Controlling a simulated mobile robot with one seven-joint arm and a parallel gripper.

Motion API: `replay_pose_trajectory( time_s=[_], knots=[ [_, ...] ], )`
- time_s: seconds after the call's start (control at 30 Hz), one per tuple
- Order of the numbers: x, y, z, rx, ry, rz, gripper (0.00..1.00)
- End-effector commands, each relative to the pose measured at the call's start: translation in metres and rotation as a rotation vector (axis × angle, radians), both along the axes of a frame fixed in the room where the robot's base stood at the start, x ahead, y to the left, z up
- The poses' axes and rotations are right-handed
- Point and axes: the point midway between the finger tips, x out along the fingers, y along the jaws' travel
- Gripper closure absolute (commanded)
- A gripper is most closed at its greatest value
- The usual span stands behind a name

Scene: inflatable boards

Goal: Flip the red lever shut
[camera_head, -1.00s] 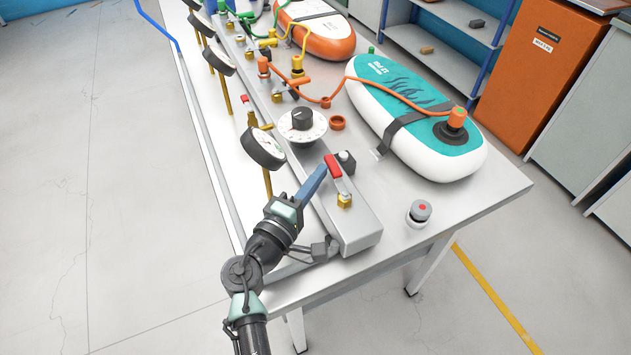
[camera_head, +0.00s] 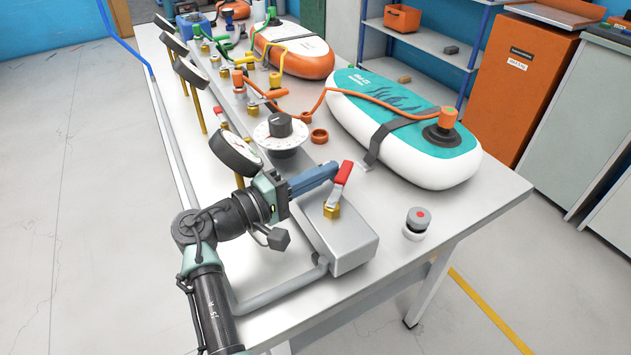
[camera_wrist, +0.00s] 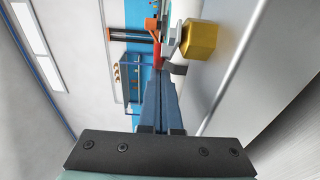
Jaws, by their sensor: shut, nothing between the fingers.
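The red lever (camera_head: 343,173) rises from a brass valve (camera_head: 331,211) on the near end of the grey manifold box, leaning up and to the right in the head view. My gripper (camera_head: 335,169), with blue fingers, is shut and empty. Its tips are right beside the red lever grip on the left, seemingly touching it; a small gap cannot be ruled out. In the wrist view the shut fingers (camera_wrist: 160,92) point ahead, with the brass valve (camera_wrist: 198,40) to their upper right. A bit of the red lever (camera_wrist: 157,52) shows just beyond the tips, the rest hidden.
A dial (camera_head: 280,130) and a gauge (camera_head: 236,154) stand close to my arm. A teal-and-white board (camera_head: 430,165) lies behind the lever with an orange hose. The table's near right corner is clear.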

Motion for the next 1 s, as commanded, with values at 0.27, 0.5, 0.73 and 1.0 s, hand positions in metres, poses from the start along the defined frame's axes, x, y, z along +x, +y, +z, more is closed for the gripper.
replay_pose_trajectory(
  time_s=[0.27, 0.5, 0.73, 1.0],
  knots=[
    [0.0011, -0.0089, 0.0000, 0.001, -0.001, 0.000, 1.00],
    [0.0012, -0.0114, 0.0002, 0.000, 0.000, 0.001, 1.00],
    [0.0012, -0.0119, 0.0001, 0.000, 0.000, 0.001, 1.00],
    [0.0012, -0.0119, 0.0001, 0.000, 0.000, 0.001, 1.00]
  ],
)
